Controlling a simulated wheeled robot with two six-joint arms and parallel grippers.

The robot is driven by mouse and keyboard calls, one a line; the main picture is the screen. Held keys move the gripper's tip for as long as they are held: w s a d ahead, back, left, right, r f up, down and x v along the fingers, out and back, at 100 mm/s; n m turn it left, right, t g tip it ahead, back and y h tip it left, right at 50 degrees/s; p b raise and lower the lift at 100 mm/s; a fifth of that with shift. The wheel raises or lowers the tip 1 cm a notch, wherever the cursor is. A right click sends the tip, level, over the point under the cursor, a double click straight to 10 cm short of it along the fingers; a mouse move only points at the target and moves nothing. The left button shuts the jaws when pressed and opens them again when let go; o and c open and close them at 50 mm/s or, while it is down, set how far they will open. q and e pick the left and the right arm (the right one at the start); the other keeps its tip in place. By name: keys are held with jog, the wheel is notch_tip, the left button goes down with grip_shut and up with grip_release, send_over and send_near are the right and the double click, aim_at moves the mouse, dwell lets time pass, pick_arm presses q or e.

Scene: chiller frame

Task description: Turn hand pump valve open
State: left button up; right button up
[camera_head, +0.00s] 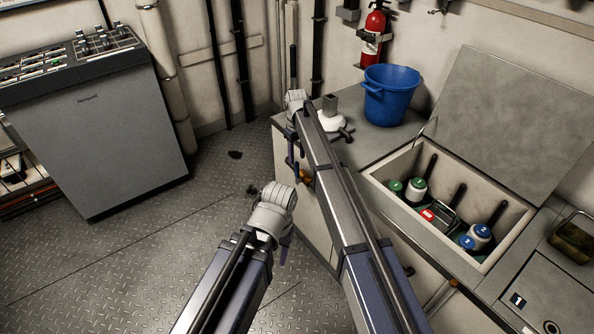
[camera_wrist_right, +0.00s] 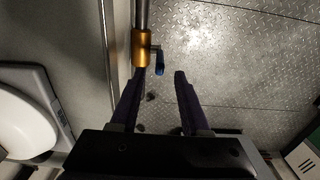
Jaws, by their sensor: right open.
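The brass-coloured valve body (camera_wrist_right: 143,50) sits on a vertical-looking grey pipe (camera_wrist_right: 141,14) in the right wrist view. Its small blue lever (camera_wrist_right: 158,62) sticks out to the right. My right gripper (camera_wrist_right: 160,73) is open, with its two dark fingers apart. The lever lies near the gap between the fingertips; I cannot tell whether it is between them. In the head view the orange-brass valve (camera_head: 304,175) shows below my right wrist at the counter's side, partly hidden by my arm. My left gripper (camera_head: 286,246) hangs below its wrist, mostly hidden.
A blue bucket (camera_head: 390,94) stands on the counter (camera_head: 372,140), with a white round fitting (camera_head: 331,121) beside it. A grey console (camera_head: 105,140) stands at the left.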

aim_at(297, 176)
jog(key=shift+f+b, duration=3.6)
jog(key=shift+f, duration=0.2)
grip_shut()
